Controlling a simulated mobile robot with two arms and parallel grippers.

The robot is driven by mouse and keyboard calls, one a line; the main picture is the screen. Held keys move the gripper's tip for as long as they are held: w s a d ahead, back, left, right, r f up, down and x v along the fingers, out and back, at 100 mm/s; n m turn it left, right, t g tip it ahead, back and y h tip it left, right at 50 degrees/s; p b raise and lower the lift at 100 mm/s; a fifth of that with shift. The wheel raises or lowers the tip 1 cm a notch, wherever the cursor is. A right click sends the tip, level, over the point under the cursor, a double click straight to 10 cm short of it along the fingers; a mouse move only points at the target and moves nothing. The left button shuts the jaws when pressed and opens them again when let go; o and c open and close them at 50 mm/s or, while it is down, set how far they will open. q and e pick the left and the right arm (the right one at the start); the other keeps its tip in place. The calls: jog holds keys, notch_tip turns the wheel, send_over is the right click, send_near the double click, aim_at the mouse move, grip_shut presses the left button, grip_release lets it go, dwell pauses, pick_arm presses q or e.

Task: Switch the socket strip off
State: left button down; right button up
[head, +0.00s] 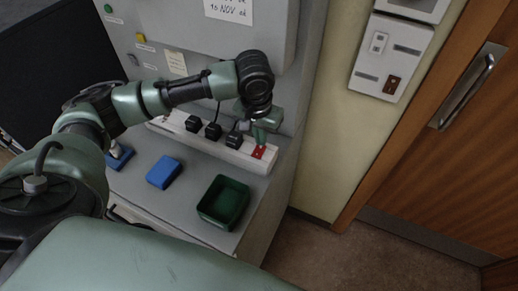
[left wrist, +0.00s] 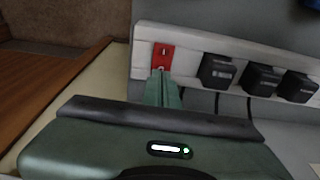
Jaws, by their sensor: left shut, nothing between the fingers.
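The white socket strip (head: 215,146) lies along the back of the grey console top, with several black plugs in it. Its red rocker switch (head: 258,152) is at the strip's right end in the head view. In the left wrist view the red switch (left wrist: 162,57) is at the strip's left end, with its lower part close behind my fingertips. My left gripper (head: 262,137) is shut and empty, its tips at the switch. I cannot tell whether they touch it. The left gripper also shows in the left wrist view (left wrist: 161,76). My right gripper is not in view.
A green open tray (head: 224,202) and a blue block (head: 163,172) are on the console top. A wall panel (head: 391,57) with switches is at the upper right, beside a wooden door (head: 450,150). The console's right edge is just past the strip's end.

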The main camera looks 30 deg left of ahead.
aim_at(260, 148)
pick_arm(q)
jog(key=shift+f, duration=0.8)
notch_tip(260, 148, up, 7)
jog(key=p, duration=0.9)
jog(key=shift+r, duration=0.1)
dwell(0.6)
jog(key=shift+s, duration=0.15)
